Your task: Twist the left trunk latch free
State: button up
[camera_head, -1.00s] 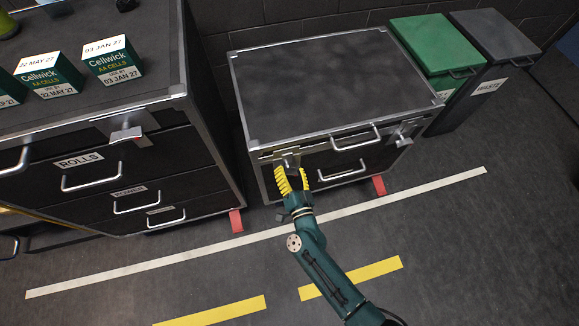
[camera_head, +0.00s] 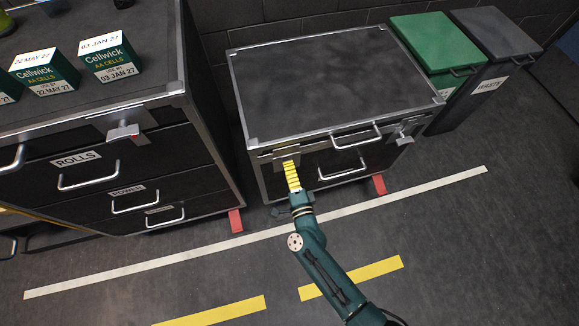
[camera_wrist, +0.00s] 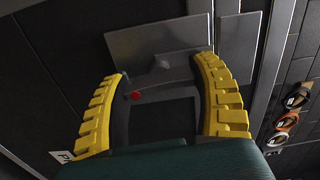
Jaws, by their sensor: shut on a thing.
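The trunk (camera_head: 335,80) is a dark case with metal edges and a flat lid. Its left latch has a metal plate (camera_head: 283,155) on the front, just under the lid edge; the plate also shows in the wrist view (camera_wrist: 150,40). My gripper (camera_head: 291,166) is at this latch, its yellow fingers lined up one behind the other in the head view. In the wrist view my gripper (camera_wrist: 160,78) has a finger at each end of the grey latch handle (camera_wrist: 165,86), which carries a red dot, and is shut on it. The right latch (camera_head: 405,138) stands clear.
A handle (camera_head: 355,138) sticks out between the latches, with a lower handle (camera_head: 342,170) below. A drawer cabinet (camera_head: 215,150) stands close on the left. Green (camera_head: 430,45) and grey (camera_head: 498,38) bins stand right. Open floor lies in front.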

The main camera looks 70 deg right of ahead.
jog(key=shift+r+m, duration=0.1)
jog(key=shift+m, duration=0.5)
jog(key=o, duration=1.2)
jog(key=shift+o, duration=0.2)
jog(key=v, duration=1.2)
